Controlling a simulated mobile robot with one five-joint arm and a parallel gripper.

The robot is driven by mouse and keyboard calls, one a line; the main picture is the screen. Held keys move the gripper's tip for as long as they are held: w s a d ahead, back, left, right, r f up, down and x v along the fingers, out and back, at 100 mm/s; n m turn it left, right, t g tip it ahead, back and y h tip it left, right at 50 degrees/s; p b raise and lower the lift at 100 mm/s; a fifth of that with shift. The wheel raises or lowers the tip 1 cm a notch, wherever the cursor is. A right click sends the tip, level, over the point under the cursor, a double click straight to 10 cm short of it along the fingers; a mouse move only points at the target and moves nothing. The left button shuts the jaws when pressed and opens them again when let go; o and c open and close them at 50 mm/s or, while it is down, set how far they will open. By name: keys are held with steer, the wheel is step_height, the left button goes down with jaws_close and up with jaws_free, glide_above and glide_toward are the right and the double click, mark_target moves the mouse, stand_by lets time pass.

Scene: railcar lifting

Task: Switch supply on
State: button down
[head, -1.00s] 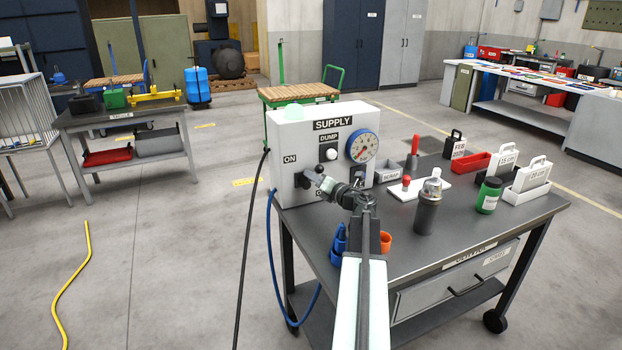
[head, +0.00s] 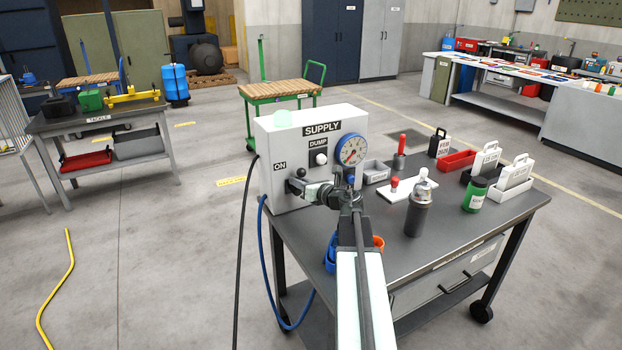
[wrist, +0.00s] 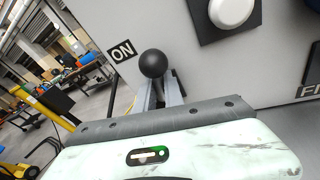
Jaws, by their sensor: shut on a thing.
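The white supply box (head: 265,155) stands on the dark bench at the middle of the head view. It carries a SUPPLY label, a dump button (head: 320,158), a round gauge (head: 351,150) and an ON label (head: 280,166). A lever with a black ball knob (wrist: 153,63) sits beside the ON label in the wrist view. My gripper (wrist: 160,92) is shut on the lever just below the knob. In the head view my gripper (head: 300,187) reaches the box's front, and my arm hides its lower right part. A pale green lamp (head: 283,118) is on top.
A dark grey bottle (head: 418,210), a green jar (head: 475,195), a white plate with red and white knobs (head: 408,191) and labelled weights (head: 516,172) stand on the bench to the right. A blue hose (head: 262,245) and black cable (head: 241,240) hang at the left.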

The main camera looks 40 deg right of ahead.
steer(key=shift+w+a+r+n+h+p, duration=0.15)
steer(key=shift+n+p, duration=0.1)
steer(key=shift+n, duration=0.25)
steer(key=shift+s+a+r+n+h+p, duration=0.15)
steer(key=shift+n+p, duration=0.1)
steer(key=shift+n, duration=0.25)
steer(key=shift+w+f+g, duration=0.1)
steer(key=shift+f+g, duration=0.05)
steer(key=shift+g, duration=0.15)
steer(key=c, duration=1.5)
jaws_free()
steer(key=shift+a, duration=0.1)
steer(key=shift+o, duration=0.2)
steer(key=s+r+p, duration=0.1)
steer(key=s, duration=0.6)
steer(key=shift+s+r, duration=0.25)
steer(key=shift+s, duration=0.15)
steer(key=shift+s+f, duration=0.1)
